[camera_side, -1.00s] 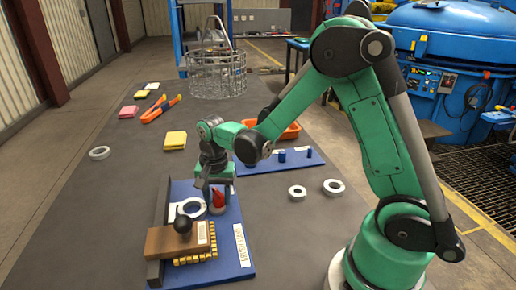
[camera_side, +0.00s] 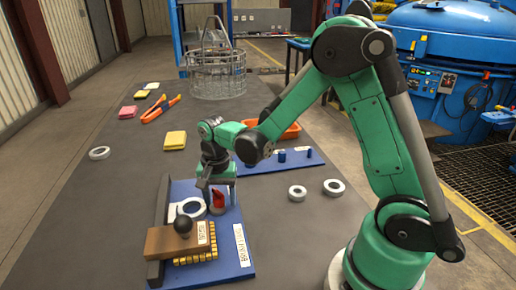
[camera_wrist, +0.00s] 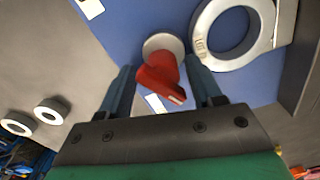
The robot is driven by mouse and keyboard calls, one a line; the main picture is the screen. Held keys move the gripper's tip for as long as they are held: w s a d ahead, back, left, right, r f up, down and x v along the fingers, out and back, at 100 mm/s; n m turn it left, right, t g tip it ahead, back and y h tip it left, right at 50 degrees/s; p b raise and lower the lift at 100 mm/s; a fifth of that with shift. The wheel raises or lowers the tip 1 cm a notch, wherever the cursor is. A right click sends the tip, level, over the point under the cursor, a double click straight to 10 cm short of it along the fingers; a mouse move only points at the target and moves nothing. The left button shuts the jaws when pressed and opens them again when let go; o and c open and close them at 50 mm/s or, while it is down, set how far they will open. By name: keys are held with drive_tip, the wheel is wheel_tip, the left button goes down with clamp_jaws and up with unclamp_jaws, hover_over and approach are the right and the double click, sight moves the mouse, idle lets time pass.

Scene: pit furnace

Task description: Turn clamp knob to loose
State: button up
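The red clamp knob (camera_side: 218,199) stands on the blue fixture board (camera_side: 232,262), beside a white ring (camera_side: 191,207). My gripper (camera_side: 219,204) points down over the knob. In the wrist view the knob (camera_wrist: 160,76) sits on a round grey base, its red handle slanting toward the lower right. The fingers of my gripper (camera_wrist: 160,70) stand on either side of it, apart, with small gaps showing. The white ring (camera_wrist: 232,32) lies just right of the right finger. Label text near the knob is too small to read.
A wooden block with a black ball handle (camera_side: 183,225) lies at the near end of the board. Two loose white rings (camera_side: 315,189) lie to the right. A second blue board (camera_side: 270,163) with short pegs and an orange tray (camera_side: 290,131) are behind.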

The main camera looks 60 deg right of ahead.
drive_tip(key=shift+r, duration=3.25)
wheel_tip(320, 180, up, 6)
drive_tip(key=shift+f, duration=0.2)
drive_tip(key=n, duration=0.5)
hover_over(217, 192)
wheel_tip(217, 192, down, 5)
drive_tip(key=shift+d+f, duration=0.1)
drive_tip(key=shift+n, duration=0.3)
drive_tip(key=shift+f, duration=2.8)
drive_tip(key=shift+c, duration=0.2)
